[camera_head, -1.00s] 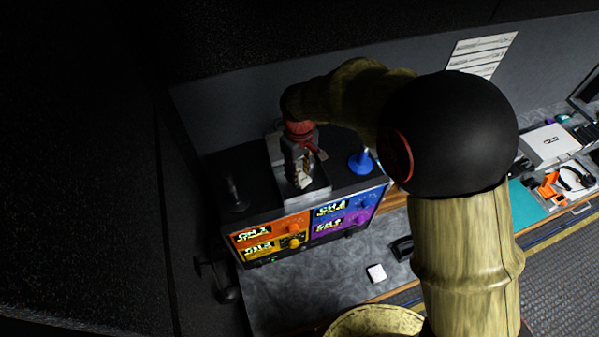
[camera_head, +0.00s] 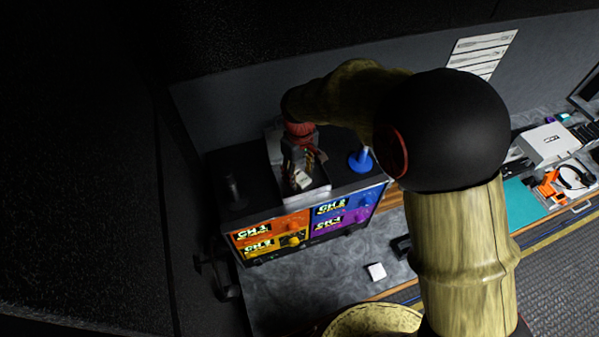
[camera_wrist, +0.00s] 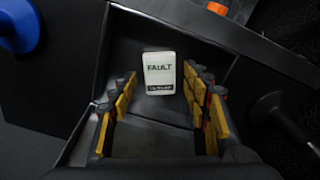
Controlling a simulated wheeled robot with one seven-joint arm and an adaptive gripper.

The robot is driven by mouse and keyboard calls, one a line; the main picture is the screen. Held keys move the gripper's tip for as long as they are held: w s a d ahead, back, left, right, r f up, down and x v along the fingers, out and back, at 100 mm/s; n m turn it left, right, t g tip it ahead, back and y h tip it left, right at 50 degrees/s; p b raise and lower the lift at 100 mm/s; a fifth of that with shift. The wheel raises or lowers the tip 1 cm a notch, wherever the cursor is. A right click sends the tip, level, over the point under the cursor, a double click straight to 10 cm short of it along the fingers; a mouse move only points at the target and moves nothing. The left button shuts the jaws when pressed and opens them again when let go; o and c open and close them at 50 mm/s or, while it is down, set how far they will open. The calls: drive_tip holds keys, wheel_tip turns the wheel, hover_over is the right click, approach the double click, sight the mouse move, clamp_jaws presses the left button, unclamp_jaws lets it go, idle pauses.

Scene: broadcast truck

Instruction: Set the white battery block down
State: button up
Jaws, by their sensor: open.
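A white block labelled FAULT (camera_wrist: 159,70) lies in a grey tray (camera_wrist: 215,45) on top of the channel unit (camera_head: 270,238). The block also shows small in the head view (camera_head: 302,180). My gripper (camera_wrist: 160,82) is open, with its yellow-padded fingers on either side of the block's near end and gaps between them and the block. In the head view my gripper (camera_head: 301,168) points down into the tray (camera_head: 308,198). The block appears to rest on the tray floor; its underside is hidden.
A blue-based post (camera_head: 361,160) stands right of the tray and a dark post (camera_head: 235,192) left of it. Another small white block (camera_head: 376,271) lies on the grey counter below. A teal mat (camera_head: 524,205) and a white box (camera_head: 548,144) are at the far right.

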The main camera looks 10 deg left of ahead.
sight(299, 176)
wheel_tip(299, 176, up, 12)
drive_tip(key=b, duration=0.1)
drive_tip(key=shift+r+b, duration=0.15)
drive_tip(key=shift+b, duration=0.2)
drive_tip(key=shift+d+r, duration=0.1)
drive_tip(key=s+d+r+m+t, duration=0.25)
drive_tip(key=s+d+r, duration=0.3)
drive_tip(key=d, duration=0.35)
drive_tip(key=s+d+r+m+t, duration=0.1)
drive_tip(key=s+d+r+m, duration=0.35)
drive_tip(key=s+d, duration=0.4)
drive_tip(key=s+d+m+t, duration=0.2)
drive_tip(key=s+d, duration=0.5)
drive_tip(key=shift+s+f+m, duration=0.15)
drive_tip(key=shift+f+m, duration=0.15)
drive_tip(key=shift+f, duration=0.1)
